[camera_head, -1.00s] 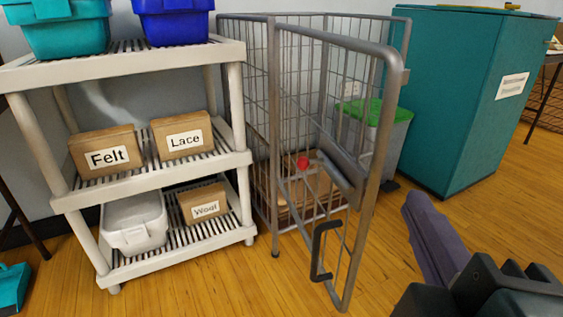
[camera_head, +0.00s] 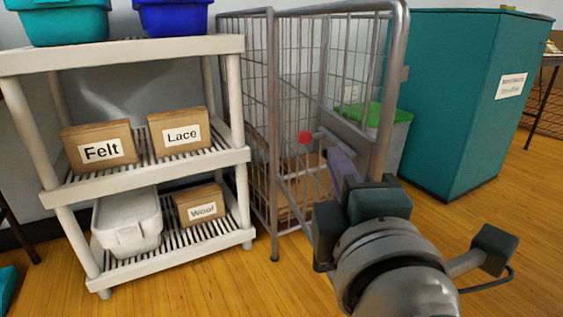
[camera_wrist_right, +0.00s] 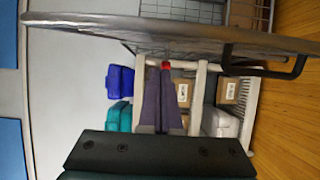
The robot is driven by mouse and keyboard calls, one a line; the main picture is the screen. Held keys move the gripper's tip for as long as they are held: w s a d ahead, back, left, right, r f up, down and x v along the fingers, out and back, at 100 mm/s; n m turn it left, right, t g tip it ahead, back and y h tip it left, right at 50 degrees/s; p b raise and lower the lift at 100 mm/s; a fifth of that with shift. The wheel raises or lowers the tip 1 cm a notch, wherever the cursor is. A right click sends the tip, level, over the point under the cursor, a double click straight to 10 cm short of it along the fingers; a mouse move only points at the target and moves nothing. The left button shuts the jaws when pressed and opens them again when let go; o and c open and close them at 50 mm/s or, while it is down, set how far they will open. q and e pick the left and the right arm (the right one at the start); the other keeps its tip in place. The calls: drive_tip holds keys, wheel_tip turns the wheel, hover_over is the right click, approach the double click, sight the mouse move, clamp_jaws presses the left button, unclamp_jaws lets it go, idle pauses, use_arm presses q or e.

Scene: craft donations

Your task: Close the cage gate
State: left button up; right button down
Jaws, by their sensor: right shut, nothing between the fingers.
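The cage (camera_head: 272,120) is a grey wire-mesh frame right of the shelf. The gate's frame (camera_wrist_right: 130,30) and black handle (camera_wrist_right: 270,62) cross the top of the right wrist view; the handle is hidden behind my arm in the head view. My right gripper (camera_head: 328,138) has its purple fingers shut and empty, pointing toward the gate. They also show in the right wrist view (camera_wrist_right: 165,72). Contact with the gate cannot be told. My left gripper is out of view.
A white shelf (camera_head: 150,178) with labelled boxes and bins stands left of the cage. A red round spot (camera_head: 305,137) shows near my fingertips. A green-lidded grey bin (camera_head: 402,125) and a teal cabinet (camera_head: 460,110) stand right. Wooden floor is clear at the right.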

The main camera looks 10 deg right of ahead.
sight(371, 165)
drive_tip(key=shift+d, duration=1.8)
drive_tip(key=shift+d, duration=0.15)
